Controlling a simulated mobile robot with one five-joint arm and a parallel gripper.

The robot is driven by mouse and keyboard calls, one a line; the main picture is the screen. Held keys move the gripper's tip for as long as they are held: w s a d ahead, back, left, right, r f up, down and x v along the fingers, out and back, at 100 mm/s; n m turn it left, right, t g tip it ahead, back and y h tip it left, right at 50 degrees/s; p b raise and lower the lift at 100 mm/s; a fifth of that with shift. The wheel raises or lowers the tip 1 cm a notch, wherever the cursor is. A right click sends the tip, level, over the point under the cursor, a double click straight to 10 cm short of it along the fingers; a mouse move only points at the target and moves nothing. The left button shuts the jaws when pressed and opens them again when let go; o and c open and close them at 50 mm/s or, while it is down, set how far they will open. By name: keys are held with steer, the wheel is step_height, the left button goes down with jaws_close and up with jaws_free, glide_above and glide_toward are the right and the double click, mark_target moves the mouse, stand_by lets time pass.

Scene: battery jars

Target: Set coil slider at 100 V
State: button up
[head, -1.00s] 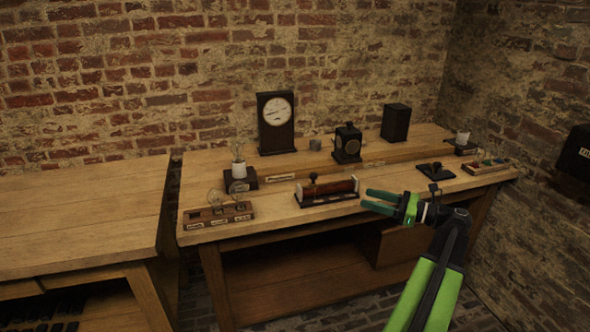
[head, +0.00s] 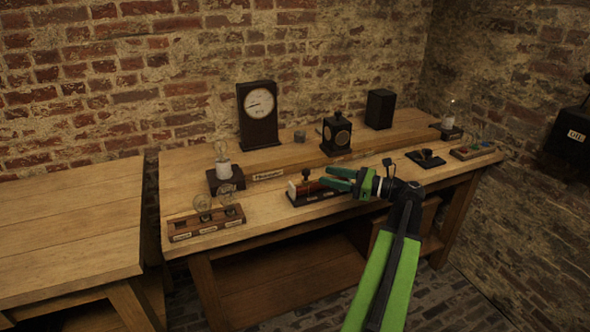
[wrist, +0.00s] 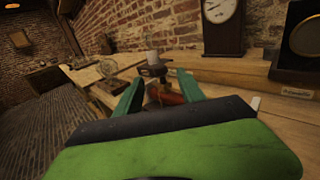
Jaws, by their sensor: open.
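The coil slider (head: 302,196) is a reddish coil on a dark base, near the front of the bench. Its black knob (head: 306,173) stands toward the coil's left end. My gripper (head: 325,178) is open, with its green fingers over the coil's right part in the head view and pointing left toward the knob. They appear apart from the knob. In the wrist view the coil (wrist: 166,96) shows between the open fingers (wrist: 157,84). The dial meter (head: 258,105) stands behind on the bench; its reading is too small to tell. The coil's right part is hidden by my gripper.
A bulb on a white socket (head: 223,168) and a wooden block with bulbs (head: 206,222) stand left of the coil. A dark lantern-shaped box (head: 337,134) stands behind. A small dark switch (head: 426,159) is to the right. A second table (head: 70,225) stands left, across a gap.

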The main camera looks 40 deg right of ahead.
mark_target(306, 177)
steer(key=x, duration=1.1)
steer(key=shift+w, duration=0.15)
jaws_close()
stand_by(0.9)
